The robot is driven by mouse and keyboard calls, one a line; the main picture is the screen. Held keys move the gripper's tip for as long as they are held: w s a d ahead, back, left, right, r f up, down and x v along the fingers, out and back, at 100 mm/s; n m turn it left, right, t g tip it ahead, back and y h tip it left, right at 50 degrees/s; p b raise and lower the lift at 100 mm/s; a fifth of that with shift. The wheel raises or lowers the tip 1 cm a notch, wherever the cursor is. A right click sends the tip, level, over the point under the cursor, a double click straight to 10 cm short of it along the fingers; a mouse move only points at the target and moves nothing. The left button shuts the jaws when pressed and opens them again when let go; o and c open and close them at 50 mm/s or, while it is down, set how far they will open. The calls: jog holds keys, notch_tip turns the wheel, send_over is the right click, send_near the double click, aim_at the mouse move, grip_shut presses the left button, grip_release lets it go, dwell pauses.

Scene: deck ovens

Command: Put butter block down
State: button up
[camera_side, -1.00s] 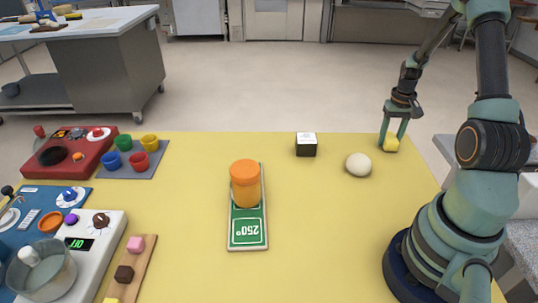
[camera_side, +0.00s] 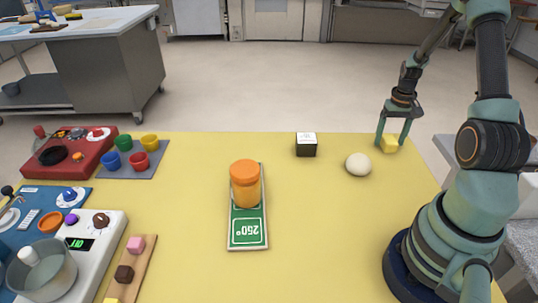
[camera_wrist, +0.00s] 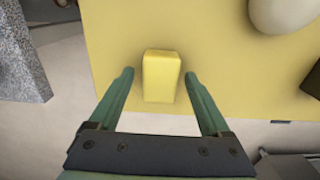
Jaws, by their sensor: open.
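The yellow butter block (camera_side: 390,144) rests on the yellow table near its far right edge. It also shows in the wrist view (camera_wrist: 161,76), standing between the fingertips with a gap on each side. My gripper (camera_side: 392,141) is open around the block, its fingers pointing down. In the wrist view my gripper (camera_wrist: 158,82) has both fingers spread, and neither touches the block.
A pale dough ball (camera_side: 359,164) lies left of the block, and a dark box with a white top (camera_side: 306,145) beyond it. An orange jar (camera_side: 245,184) stands on a green 250° card (camera_side: 248,232). The table's middle right (camera_side: 330,230) is clear.

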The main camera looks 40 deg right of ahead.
aim_at(390, 139)
notch_tip(390, 139, up, 11)
jog(key=w+a+r+n+t+h, duration=0.1)
jog(key=w+a+r+n, duration=0.15)
jog(key=a+r, duration=0.4)
jog(key=w+a+r+n+t, duration=0.1)
jog(key=w+a+r+n, duration=0.2)
jog(key=a, duration=0.6)
jog(key=s+a+r+n+t, duration=0.1)
jog(key=a, duration=0.7)
jog(key=s+a+r+n+t+y, duration=0.1)
jog(key=a+r+n+t, duration=0.1)
jog(key=a, duration=0.7)
jog(key=shift+s+a+r+t, duration=0.2)
jog(key=shift+s+t, duration=0.1)
jog(key=shift+s, duration=0.1)
jog(key=shift+n, duration=0.25)
